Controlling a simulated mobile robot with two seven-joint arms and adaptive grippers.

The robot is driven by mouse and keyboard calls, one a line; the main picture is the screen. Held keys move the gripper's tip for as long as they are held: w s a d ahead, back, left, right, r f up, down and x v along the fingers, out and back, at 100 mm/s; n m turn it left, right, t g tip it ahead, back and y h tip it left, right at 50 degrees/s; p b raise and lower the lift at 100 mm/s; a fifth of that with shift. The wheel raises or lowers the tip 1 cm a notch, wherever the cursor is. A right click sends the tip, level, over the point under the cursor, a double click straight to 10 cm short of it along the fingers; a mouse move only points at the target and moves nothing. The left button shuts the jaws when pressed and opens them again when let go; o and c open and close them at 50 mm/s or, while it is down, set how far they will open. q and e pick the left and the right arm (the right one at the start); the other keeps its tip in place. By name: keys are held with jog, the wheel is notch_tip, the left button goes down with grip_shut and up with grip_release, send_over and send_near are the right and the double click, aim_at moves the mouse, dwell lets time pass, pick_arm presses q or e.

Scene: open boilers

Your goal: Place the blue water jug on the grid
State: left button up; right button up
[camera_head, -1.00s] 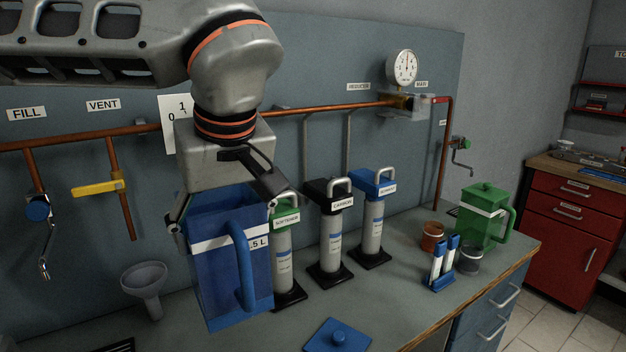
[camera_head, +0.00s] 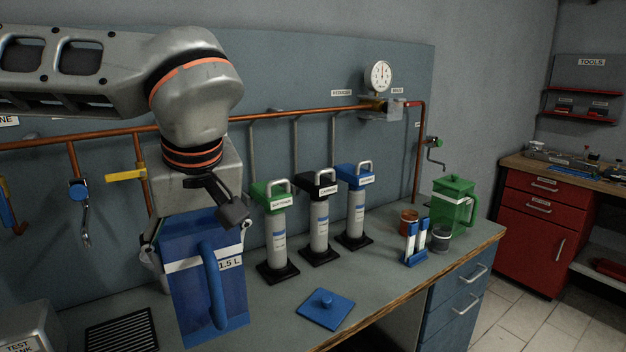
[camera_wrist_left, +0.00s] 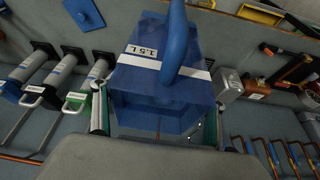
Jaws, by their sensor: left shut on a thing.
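The blue water jug (camera_head: 207,295), with a white band marked 1.5 L and a blue handle, is upright and without a lid. My left gripper (camera_head: 198,232) is shut on its upper part, with one finger on each side. The jug hangs in front of the bench; I cannot tell how high its base is. In the left wrist view the jug (camera_wrist_left: 160,90) sits between the fingers (camera_wrist_left: 157,118). The black slotted grid (camera_head: 122,332) lies on the bench to the left of the jug, cut by the bottom edge. My right gripper is out of view.
A blue lid (camera_head: 325,309) lies on the bench right of the jug. Several cartridges stand behind it, one with a green top (camera_head: 277,235). A metal test tank (camera_head: 30,328) stands left of the grid.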

pick_arm(q)
jog(key=s+a+f+m+h, duration=0.1)
jog(key=a+f+m, duration=0.2)
jog(key=a+f, duration=0.5)
notch_tip(320, 180, down, 3)
jog(key=shift+r, duration=0.2)
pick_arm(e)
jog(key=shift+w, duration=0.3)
